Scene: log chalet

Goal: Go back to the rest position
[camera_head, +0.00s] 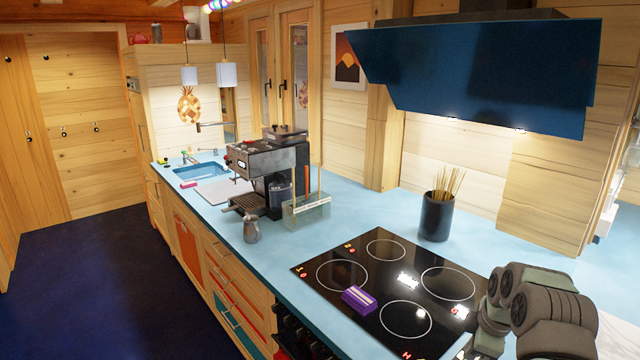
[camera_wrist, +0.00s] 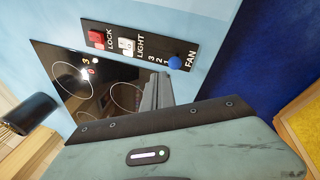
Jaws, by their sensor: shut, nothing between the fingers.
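My arm shows at the lower right of the head view, over the right end of the counter, with grey rounded joints; its gripper end cannot be made out there. In the wrist view my gripper (camera_wrist: 156,82) shows as grey fingers beyond a dark edge and a green-grey housing. The fingers are together with nothing between them. Behind them lie the black cooktop (camera_wrist: 82,92) and a black control panel (camera_wrist: 142,42) with a red LOCK switch, a white LIGHT switch and a blue FAN knob.
On the light-blue counter (camera_head: 350,215) stand an espresso machine (camera_head: 268,170), a metal jug (camera_head: 251,229) and a dark utensil pot (camera_head: 436,216). A purple block (camera_head: 358,299) lies on the cooktop. A blue range hood (camera_head: 480,75) hangs above. Open floor (camera_head: 90,270) lies at left.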

